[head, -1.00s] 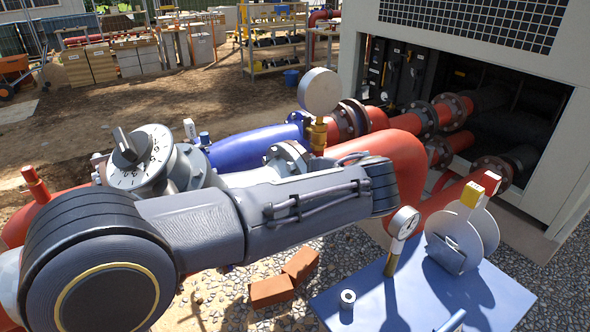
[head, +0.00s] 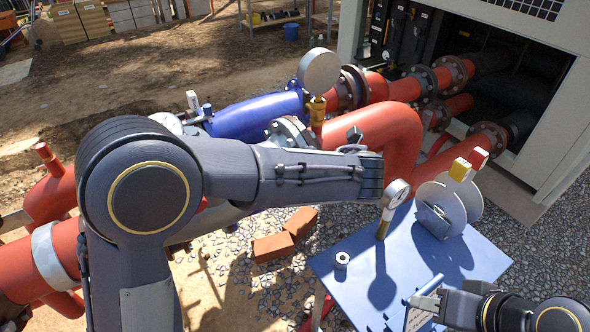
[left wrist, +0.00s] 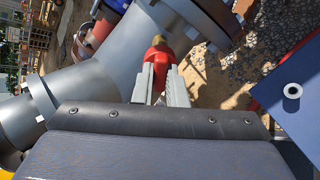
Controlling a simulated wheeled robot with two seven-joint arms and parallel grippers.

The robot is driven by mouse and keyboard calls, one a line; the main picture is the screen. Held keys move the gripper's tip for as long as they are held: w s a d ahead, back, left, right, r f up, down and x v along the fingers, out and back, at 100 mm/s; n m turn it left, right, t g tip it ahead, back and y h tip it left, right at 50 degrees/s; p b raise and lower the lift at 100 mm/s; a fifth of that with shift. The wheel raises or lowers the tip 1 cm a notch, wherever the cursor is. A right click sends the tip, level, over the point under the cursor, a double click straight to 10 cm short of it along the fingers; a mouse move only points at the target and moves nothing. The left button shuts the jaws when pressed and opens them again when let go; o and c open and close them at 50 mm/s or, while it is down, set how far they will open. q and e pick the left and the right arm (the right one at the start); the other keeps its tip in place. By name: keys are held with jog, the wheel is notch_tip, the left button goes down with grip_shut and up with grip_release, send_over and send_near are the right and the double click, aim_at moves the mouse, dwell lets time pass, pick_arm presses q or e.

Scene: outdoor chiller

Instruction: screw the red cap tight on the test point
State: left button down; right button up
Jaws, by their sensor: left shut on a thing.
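The red cap (left wrist: 159,54) shows in the left wrist view between the fingertips of my left gripper (left wrist: 161,75), which is shut on it. A small brass-coloured piece (left wrist: 159,39), likely the test point, shows just beyond the cap, against a grey pipe. I cannot tell whether the cap is seated on it or how tight it is. In the head view my left arm hides the left gripper, the cap and the test point. My right gripper (head: 425,302) is at the lower right, over the blue table; its finger opening is not clear.
Bricks (head: 285,240) lie on gravel. Red pipes (head: 395,135) and a blue pipe (head: 250,118) run behind my left arm.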

pick_arm(q)
jog(key=m, duration=0.3)
jog(key=shift+a+f, duration=0.1)
jog(key=shift+f, duration=0.05)
jog(key=c, duration=1.4)
grip_release()
jog(key=shift+o, duration=0.5)
